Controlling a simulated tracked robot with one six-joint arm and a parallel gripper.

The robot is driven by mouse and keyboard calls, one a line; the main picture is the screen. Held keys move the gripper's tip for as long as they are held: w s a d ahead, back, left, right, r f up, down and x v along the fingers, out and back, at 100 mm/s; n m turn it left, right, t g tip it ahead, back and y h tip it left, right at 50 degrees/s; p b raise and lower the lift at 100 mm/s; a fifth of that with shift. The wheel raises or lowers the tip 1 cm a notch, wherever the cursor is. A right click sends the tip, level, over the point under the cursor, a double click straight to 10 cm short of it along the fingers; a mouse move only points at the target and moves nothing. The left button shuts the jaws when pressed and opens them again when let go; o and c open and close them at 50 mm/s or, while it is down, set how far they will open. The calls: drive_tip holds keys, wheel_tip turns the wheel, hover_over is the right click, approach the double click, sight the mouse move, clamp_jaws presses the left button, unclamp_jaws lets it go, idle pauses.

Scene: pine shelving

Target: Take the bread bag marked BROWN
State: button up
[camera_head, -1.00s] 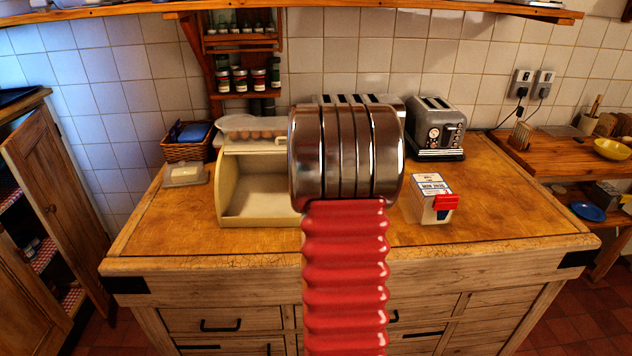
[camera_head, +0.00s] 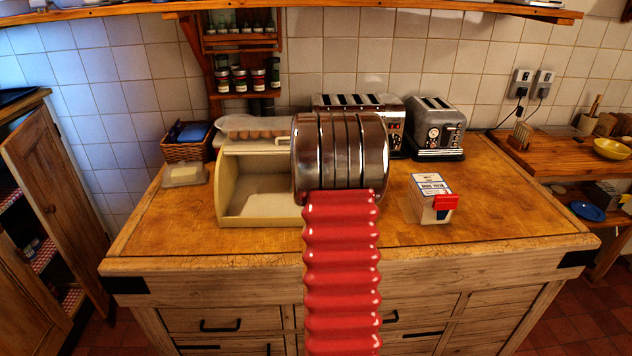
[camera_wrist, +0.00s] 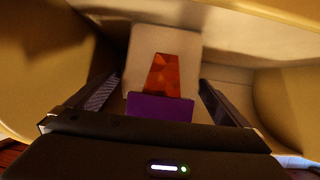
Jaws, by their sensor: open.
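The open bread bin (camera_head: 228,186) is cream-coloured and stands on the wooden worktop. Its visible left part looks empty; my arm hides its right part. In the wrist view, a pale packet with an orange patterned panel (camera_wrist: 163,72) and a purple band stands inside a cream space, likely the bin. No word BROWN can be read on it, so I cannot tell if it is the bread bag named. My gripper (camera_wrist: 159,80) is open, its two dark fingers apart on either side of the packet. In the head view my gripper is hidden behind my arm.
A long toaster (camera_head: 395,120) and a grey toaster (camera_head: 437,132) stand behind. A white box with a red clip (camera_head: 431,199) is to the right, a butter dish (camera_head: 185,174) and a basket (camera_head: 184,148) to the left. Curved bin walls flank my fingers.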

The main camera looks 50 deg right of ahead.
drive_tip(key=shift+x, duration=1.35)
drive_tip(key=shift+c, duration=0.6)
drive_tip(key=shift+r, duration=0.1)
drive_tip(key=c, duration=1.2)
